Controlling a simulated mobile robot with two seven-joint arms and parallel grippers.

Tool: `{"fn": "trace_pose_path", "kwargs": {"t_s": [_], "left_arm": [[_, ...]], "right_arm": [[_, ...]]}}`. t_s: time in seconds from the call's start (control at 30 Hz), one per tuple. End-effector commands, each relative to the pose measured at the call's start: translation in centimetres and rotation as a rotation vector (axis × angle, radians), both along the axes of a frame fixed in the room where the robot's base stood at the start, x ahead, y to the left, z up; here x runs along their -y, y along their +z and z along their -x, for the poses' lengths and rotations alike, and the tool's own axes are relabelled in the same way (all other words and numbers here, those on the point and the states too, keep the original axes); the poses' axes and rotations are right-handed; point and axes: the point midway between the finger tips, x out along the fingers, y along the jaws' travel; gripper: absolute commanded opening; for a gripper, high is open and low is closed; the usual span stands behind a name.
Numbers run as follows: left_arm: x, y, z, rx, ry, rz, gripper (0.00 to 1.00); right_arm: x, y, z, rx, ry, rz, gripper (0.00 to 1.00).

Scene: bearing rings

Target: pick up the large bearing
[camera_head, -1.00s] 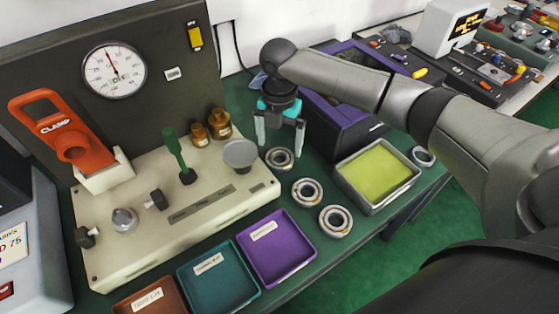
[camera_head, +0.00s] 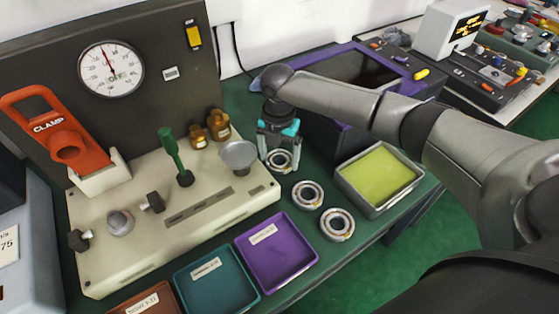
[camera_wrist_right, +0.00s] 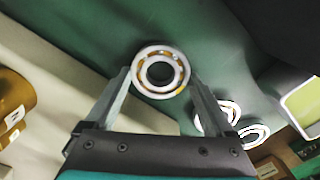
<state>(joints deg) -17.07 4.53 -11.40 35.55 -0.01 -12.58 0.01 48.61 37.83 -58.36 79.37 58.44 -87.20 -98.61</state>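Three metal bearing rings lie in a slanting row on the green table. The far bearing (camera_head: 281,161) is under my right gripper (camera_head: 279,156). The middle bearing (camera_head: 308,195) and the near bearing (camera_head: 337,224) lie clear of it; I cannot tell their true sizes apart. In the right wrist view, the far bearing (camera_wrist_right: 161,50) shows between and just beyond the fingertips of my right gripper (camera_wrist_right: 161,76). The fingers are open, one to each side of the ring, with no clear grip on it. My left gripper is not in view.
A beige fixture (camera_head: 122,250) with a grey round cup (camera_head: 238,155) stands close left of the gripper. A purple-edged box (camera_head: 335,140) stands close right. A metal tray with a yellow-green pad (camera_head: 347,187) and a purple tray (camera_head: 310,260) flank the bearings.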

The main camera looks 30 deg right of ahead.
Motion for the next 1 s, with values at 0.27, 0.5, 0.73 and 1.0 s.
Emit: {"fn": "trace_pose_path", "kwargs": {"t_s": [0.27,0.5,0.73,1.0], "left_arm": [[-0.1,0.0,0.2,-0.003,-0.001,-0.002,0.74],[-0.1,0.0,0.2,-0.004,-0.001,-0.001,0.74],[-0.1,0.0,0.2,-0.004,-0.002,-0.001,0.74],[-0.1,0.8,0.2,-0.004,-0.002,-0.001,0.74]], "right_arm": [[0.0,0.0,0.0,0.000,0.000,0.000,0.40],[0.0,0.0,0.0,0.000,0.000,0.000,0.13],[0.0,0.1,-0.1,0.002,-0.001,-0.001,0.06],[0.0,2.5,-0.2,0.006,0.001,-0.001,0.06]]}}
